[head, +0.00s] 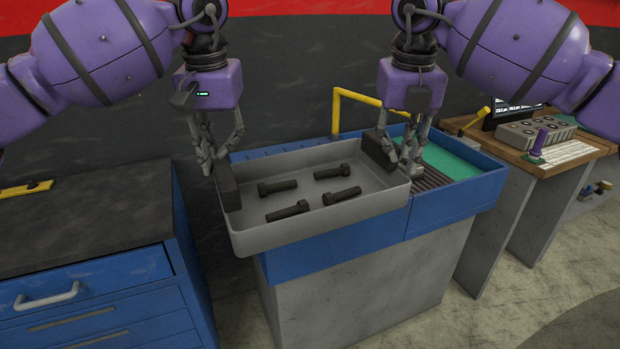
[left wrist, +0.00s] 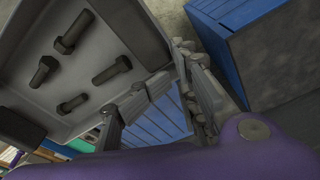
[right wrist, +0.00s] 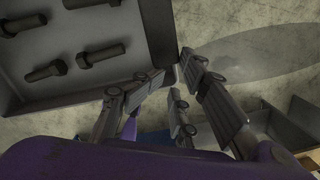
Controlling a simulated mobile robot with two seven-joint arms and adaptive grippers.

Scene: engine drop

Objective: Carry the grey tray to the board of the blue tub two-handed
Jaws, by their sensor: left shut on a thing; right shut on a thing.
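The grey tray (head: 325,225) holds several dark bolts (head: 288,210) lying loose on its floor. The tray is over the left part of the blue tub (head: 330,258); I cannot tell whether it rests on the tub or hangs just above. My left gripper (head: 215,165) is shut on the tray's left end, by a dark handle block (head: 228,186). My right gripper (head: 405,160) is shut on the right end, by another dark block (head: 379,150). The tray wall also shows in the left wrist view (left wrist: 150,32) and the right wrist view (right wrist: 157,30). The tub's ribbed board (head: 428,178) is partly hidden.
A blue drawer cabinet (head: 90,270) with a dark top stands at the left, with a gap before the tub. A yellow rail (head: 358,95) rises behind the tub. A wooden desk (head: 520,140) with a control panel (head: 535,132) stands at the right.

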